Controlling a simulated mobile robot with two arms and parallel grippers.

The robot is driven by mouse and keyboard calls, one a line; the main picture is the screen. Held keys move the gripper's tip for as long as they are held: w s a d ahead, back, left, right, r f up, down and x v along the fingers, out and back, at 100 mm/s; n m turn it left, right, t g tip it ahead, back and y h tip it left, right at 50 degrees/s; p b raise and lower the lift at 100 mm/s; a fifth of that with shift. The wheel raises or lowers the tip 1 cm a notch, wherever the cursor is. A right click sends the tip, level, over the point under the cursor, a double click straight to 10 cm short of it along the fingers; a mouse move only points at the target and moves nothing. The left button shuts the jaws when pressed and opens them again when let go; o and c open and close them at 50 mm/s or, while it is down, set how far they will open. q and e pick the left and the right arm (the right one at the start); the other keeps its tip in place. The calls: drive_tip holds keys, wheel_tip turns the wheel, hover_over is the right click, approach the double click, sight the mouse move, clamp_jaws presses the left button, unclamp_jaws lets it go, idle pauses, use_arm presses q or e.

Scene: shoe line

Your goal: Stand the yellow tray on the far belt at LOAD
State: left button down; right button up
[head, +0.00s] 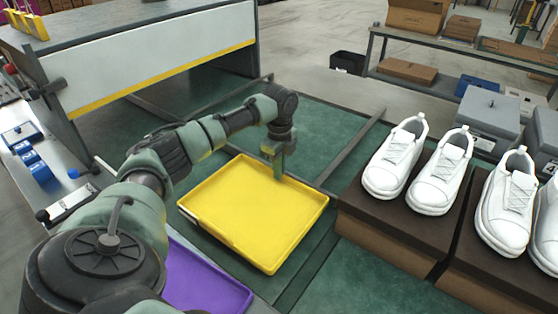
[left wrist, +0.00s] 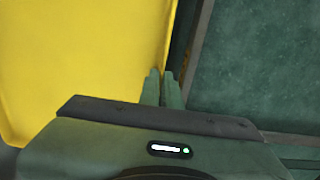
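The yellow tray (head: 250,210) shows in the middle of the head view, open side up, over the green surface. I cannot tell whether it rests there or is slightly raised. My left gripper (head: 278,172) reaches down to the tray's far rim. In the left wrist view, the two fingertips (left wrist: 163,80) are close together with the rim of the yellow tray (left wrist: 80,60) between them. The tray looks empty. No LOAD marking is legible, and I cannot tell which green strip (head: 330,125) is the far belt. My right gripper is not in view.
A purple tray (head: 205,285) lies nearer, partly behind my left arm. White shoes (head: 440,172) stand on brown boxes (head: 395,215) to the right. A grey machine with a white front panel (head: 160,65) stands at the back left. A dark rail (head: 350,145) crosses the green surface beyond the tray.

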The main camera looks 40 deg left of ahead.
use_arm(q)
drive_tip(key=shift+f, duration=2.4)
drive_tip(key=c, duration=1.6)
unclamp_jaws()
wheel_tip(320, 180, up, 12)
drive_tip(key=shift+r, duration=0.15)
